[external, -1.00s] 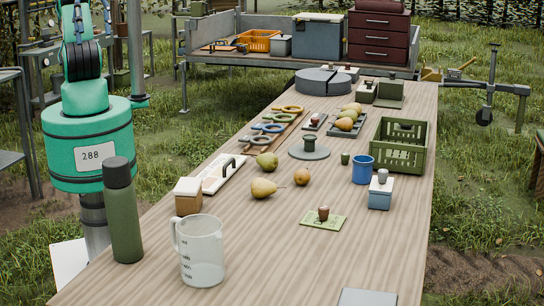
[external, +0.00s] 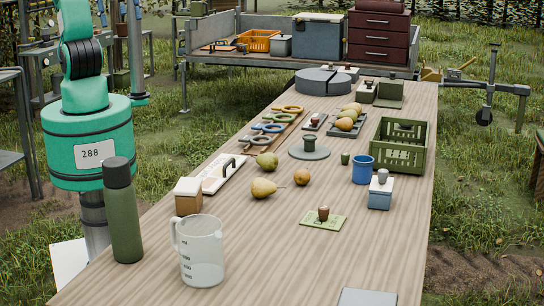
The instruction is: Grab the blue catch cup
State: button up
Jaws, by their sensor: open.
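The blue catch cup (external: 362,170) stands upright on the wooden table, right of the middle. It touches or nearly touches a small blue-and-white box (external: 380,192) in front of it, and the green crate is close behind it. Nothing holds the cup. My green arm is at the left edge of the picture, beside the table and well away from the cup. My gripper is outside the picture.
A green crate (external: 398,155) stands behind the cup. Loose pears (external: 264,188) lie to its left. A green flask (external: 123,212) and a clear measuring jug (external: 201,250) stand at the front left. A stamp on a green pad (external: 324,222) lies in front. The front right is mostly clear.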

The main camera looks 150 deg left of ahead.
jog(key=w+a+f+n+g+p, duration=0.15)
jog(key=w+a+n, duration=0.25)
jog(key=w+a, duration=0.65)
jog(key=w+a+f+n+g, duration=0.15)
jog(key=w+a+n, duration=0.25)
jog(key=w+a, duration=0.7)
jog(key=n+g+p, duration=0.2)
jog(key=n, duration=1.1)
send_over(363, 170)
jog(key=s+a, duration=0.2)
notch_tip(363, 170, down, 35)
jog(key=shift+s+f+h, duration=0.25)
jog(key=shift+h, duration=0.15)
jog(key=shift+d, duration=0.1)
notch_tip(363, 170, down, 9)
jog(key=shift+r+b, duration=0.2)
jog(key=shift+b, duration=0.15)
jog(key=shift+f, duration=0.1)
